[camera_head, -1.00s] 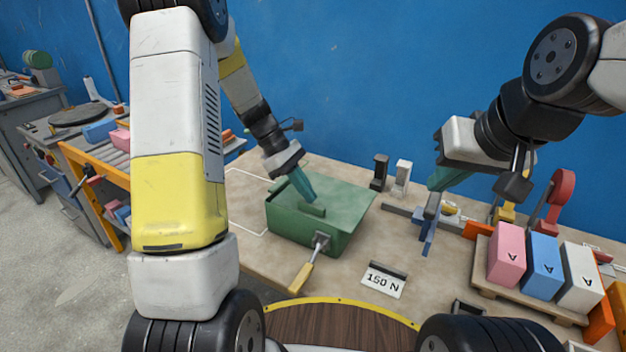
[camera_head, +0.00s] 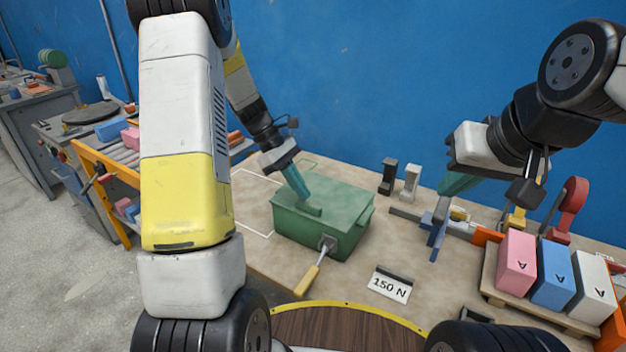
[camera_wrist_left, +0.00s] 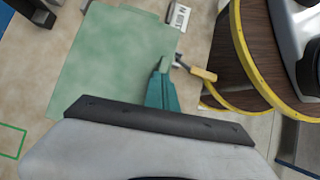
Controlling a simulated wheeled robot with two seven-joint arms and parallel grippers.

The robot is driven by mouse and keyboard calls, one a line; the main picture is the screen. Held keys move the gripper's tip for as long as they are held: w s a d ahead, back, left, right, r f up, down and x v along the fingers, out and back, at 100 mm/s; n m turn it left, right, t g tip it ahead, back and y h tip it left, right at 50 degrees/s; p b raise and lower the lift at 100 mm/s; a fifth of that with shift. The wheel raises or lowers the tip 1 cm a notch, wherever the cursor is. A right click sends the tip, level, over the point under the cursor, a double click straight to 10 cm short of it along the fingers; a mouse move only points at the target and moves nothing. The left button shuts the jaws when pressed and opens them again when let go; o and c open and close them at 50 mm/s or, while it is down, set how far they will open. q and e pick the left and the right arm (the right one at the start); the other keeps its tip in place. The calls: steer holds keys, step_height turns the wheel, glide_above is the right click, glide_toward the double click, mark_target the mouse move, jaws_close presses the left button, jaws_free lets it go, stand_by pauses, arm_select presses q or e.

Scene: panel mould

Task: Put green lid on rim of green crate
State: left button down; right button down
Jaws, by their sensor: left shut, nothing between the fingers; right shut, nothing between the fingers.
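The green crate (camera_head: 305,233) stands on the bench. The flat green lid (camera_head: 340,197) lies over its top and looks level along the front edge. A raised green grip bar (camera_head: 315,210) shows on the lid. My left gripper (camera_head: 304,200) is shut and empty, its teal fingertips right at the bar; I cannot tell whether they touch it. In the left wrist view the lid (camera_wrist_left: 105,65) spreads beyond my teal fingers (camera_wrist_left: 160,82). My right gripper (camera_head: 455,186) is shut and empty, above the bench to the right of the crate.
A yellow-handled lever (camera_head: 308,280) sticks out at the crate's front. A "150 N" card (camera_head: 390,286) lies to its right. A blue part (camera_head: 438,230) stands below my right gripper. Pink (camera_head: 515,262), blue and white blocks stand on a pallet at right. A white outline (camera_head: 245,225) marks clear bench at left.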

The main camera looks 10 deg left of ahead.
arm_select(q)
steer(key=w+a, duration=0.4)
steer(key=a, duration=0.7)
steer(key=s+d+r+m+t+y, duration=0.1)
steer(key=s+d+r+m+t, duration=0.15)
steer(key=s+r, duration=0.35)
steer(key=s+d+r+m+t+y, duration=0.15)
steer(key=s+d+r+m, duration=0.25)
steer(key=r, duration=0.5)
steer(key=s+d+r+m+t+y, duration=0.1)
steer(key=s+d+m+t, duration=0.1)
steer(key=s+m, duration=0.2)
steer(key=s+d+r+m+t+y, duration=0.1)
steer(key=s+m, duration=0.3)
steer(key=s, duration=0.6)
steer(key=shift+d+r+m+t, duration=0.35)
steer(key=shift+d+r+t, duration=0.25)
steer(key=shift+r+t, duration=0.1)
